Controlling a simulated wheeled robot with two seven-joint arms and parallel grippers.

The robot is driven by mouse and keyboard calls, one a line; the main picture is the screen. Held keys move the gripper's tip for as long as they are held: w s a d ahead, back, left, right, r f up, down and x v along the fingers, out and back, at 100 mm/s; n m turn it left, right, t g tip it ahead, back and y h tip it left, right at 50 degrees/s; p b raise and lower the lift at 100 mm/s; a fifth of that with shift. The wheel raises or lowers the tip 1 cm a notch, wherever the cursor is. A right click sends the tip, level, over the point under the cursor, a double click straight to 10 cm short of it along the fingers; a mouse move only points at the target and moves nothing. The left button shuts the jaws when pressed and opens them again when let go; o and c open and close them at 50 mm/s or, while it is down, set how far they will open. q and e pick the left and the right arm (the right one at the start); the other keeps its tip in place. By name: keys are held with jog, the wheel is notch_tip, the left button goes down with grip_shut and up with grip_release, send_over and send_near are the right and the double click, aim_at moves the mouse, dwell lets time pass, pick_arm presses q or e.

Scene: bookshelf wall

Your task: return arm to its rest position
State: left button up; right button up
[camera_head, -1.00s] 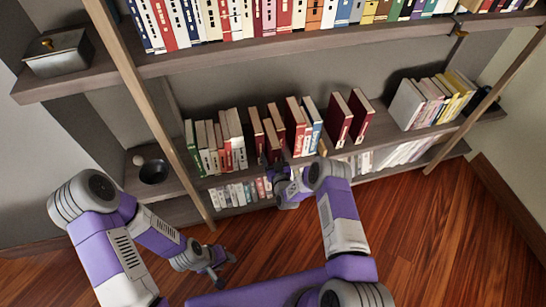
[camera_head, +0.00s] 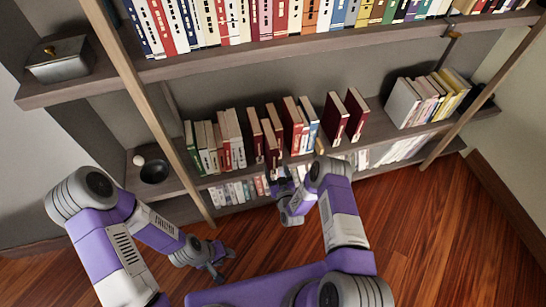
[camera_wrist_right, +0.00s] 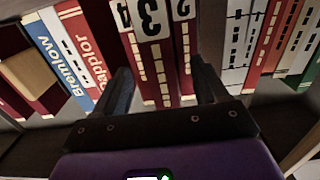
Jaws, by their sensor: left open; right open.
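My right gripper (camera_head: 281,180) is open and empty at the front of the lower bookshelf, just below a group of dark red books (camera_head: 270,135). My left gripper (camera_head: 216,268) hangs low over the floor in front of the shelf, open and empty.
The lower shelf (camera_head: 385,133) holds several upright and leaning books. A dark bowl (camera_head: 154,172) sits at its left, beside a wooden upright (camera_head: 140,95). A metal box (camera_head: 60,60) stands on the upper shelf. Wooden floor (camera_head: 420,230) at the right is clear.

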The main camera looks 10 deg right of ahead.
jog(key=shift+s+a+g+p, duration=0.15)
jog(key=shift+s+g+p, duration=0.2)
jog(key=shift+g, duration=0.45)
jog(key=s+a+r+m+g+y+p, duration=0.1)
jog(key=s+a+r+g+p, duration=0.1)
jog(key=s+g, duration=0.3)
jog(key=s+a+r+m+g+y+p, duration=0.1)
jog(key=s+g, duration=0.4)
jog(key=s, duration=0.9)
jog(key=s+a+r+m+g+y+p, duration=0.1)
jog(key=s+a+r+g+p, duration=0.1)
jog(key=s+r+g, duration=0.3)
jog(key=s, duration=0.4)
jog(key=shift+s+a+r+g+y+p, duration=0.25)
jog(key=shift+s+a+g+y+p, duration=0.05)
jog(key=shift+s+a+p, duration=0.1)
jog(key=shift+w, duration=0.1)
